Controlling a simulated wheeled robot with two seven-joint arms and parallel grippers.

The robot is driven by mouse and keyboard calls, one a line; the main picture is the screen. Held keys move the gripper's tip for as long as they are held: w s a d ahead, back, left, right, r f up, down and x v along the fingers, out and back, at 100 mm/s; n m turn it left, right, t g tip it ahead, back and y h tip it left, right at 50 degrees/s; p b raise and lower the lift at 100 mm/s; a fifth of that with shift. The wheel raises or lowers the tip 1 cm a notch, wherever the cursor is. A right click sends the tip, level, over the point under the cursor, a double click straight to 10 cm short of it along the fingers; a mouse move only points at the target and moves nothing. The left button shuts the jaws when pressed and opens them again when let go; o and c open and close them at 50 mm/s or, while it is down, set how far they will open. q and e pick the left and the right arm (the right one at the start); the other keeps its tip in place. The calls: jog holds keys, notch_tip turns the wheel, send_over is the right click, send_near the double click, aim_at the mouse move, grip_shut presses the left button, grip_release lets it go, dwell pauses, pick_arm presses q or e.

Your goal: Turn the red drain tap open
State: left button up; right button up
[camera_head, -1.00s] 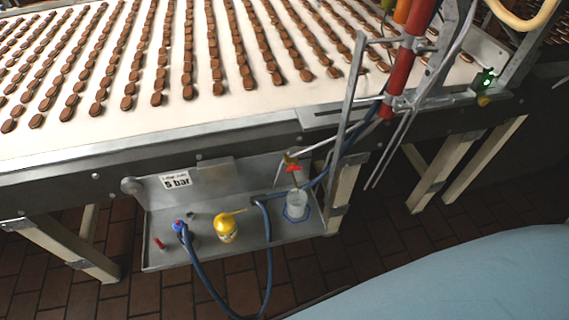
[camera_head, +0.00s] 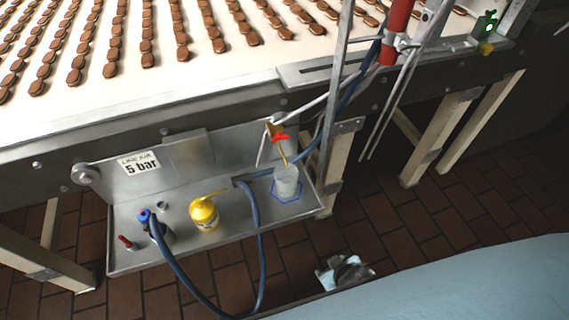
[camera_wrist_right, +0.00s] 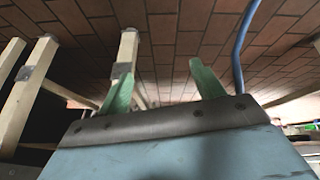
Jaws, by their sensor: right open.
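The red drain tap (camera_head: 279,136) is on a brass fitting at the front of the conveyor, above the right end of the metal shelf. A thin yellowish outlet runs down from it towards a clear cup (camera_head: 287,184) standing on the shelf. My right gripper (camera_wrist_right: 162,68) shows in the right wrist view with its two green fingers wide apart and nothing between them. The floor and table legs lie beyond it; the tap is not seen there. My left gripper is not in view.
The metal shelf (camera_head: 120,260) holds a yellow oil can (camera_head: 204,216), a blue-topped fitting with a blue hose (camera_head: 259,240) and a small red-handled item (camera_head: 126,242). A slanted metal bar (camera_head: 337,80) stands just right of the tap. Tiled floor below is mostly free.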

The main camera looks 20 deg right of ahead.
jog(key=w+a+r+m+t+b, duration=0.15)
jog(key=w+r+t+b, duration=0.25)
jog(key=w+r+b, duration=0.55)
notch_tip(320, 180, up, 7)
jog(key=w+m+t+h+b, duration=0.1)
jog(key=w+m+t+b, duration=0.15)
jog(key=b, duration=0.25)
jog(key=n+t+y, duration=0.2)
jog(key=t, duration=0.4)
send_near(281, 141)
jog(key=s, duration=0.5)
jog(key=w+b, duration=0.2)
jog(key=w, duration=1)
jog(key=shift+a+r, duration=0.1)
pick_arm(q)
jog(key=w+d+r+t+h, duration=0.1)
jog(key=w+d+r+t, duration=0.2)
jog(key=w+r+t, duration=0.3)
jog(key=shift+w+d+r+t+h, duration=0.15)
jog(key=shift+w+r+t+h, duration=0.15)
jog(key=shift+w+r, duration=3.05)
pick_arm(e)
jog(key=shift+w, duration=0.6)
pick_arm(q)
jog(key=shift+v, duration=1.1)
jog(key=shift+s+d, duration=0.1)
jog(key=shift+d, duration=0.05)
pick_arm(e)
jog(key=c, duration=1)
